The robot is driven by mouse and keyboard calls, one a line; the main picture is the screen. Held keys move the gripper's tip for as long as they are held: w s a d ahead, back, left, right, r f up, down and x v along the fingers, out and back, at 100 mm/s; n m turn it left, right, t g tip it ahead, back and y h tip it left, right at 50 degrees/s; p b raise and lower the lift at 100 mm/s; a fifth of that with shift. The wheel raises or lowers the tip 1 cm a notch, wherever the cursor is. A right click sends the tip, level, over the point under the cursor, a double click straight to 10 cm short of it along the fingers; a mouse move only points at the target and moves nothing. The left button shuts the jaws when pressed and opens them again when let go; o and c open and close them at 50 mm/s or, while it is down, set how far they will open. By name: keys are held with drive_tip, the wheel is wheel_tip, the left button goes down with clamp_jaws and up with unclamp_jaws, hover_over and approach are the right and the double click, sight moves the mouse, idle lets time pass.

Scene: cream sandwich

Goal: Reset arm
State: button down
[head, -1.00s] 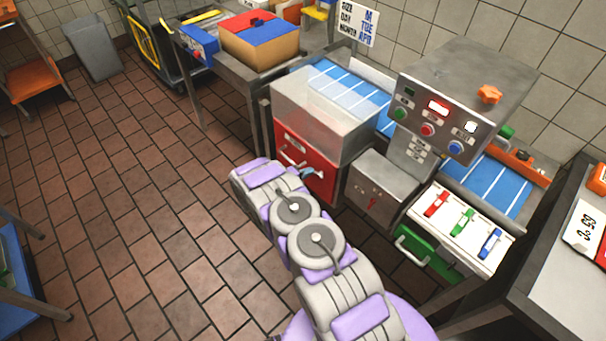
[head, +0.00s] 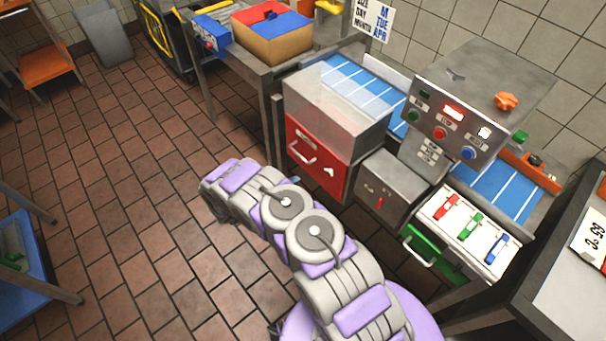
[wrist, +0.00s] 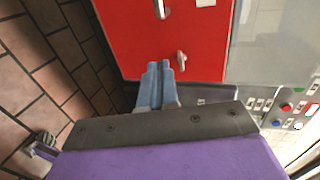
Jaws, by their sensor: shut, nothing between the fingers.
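My arm reaches out over the floor toward the machine in the head view, with its links folded. My gripper (wrist: 160,72) shows in the wrist view as two blue-grey fingers side by side, shut with nothing between them. It is in front of the red panel (wrist: 165,40) of the machine; a handle and a small latch show on this panel. I cannot tell the exact gap between fingertips and panel. In the head view the fingers are almost wholly hidden behind the arm. The red panel (head: 312,165) is closed there.
The machine's control box (head: 455,120) has coloured buttons and an orange knob. Below are a grey box (head: 392,188) and a white panel (head: 465,235) with red, green and blue levers. A cardboard box (head: 272,40) stands on the back table. Tiled floor (head: 120,200) at left is clear.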

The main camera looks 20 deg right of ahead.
drive_tip(key=shift+s+a+r, duration=0.3)
drive_tip(key=shift+s+a, duration=0.05)
drive_tip(key=shift+s, duration=0.05)
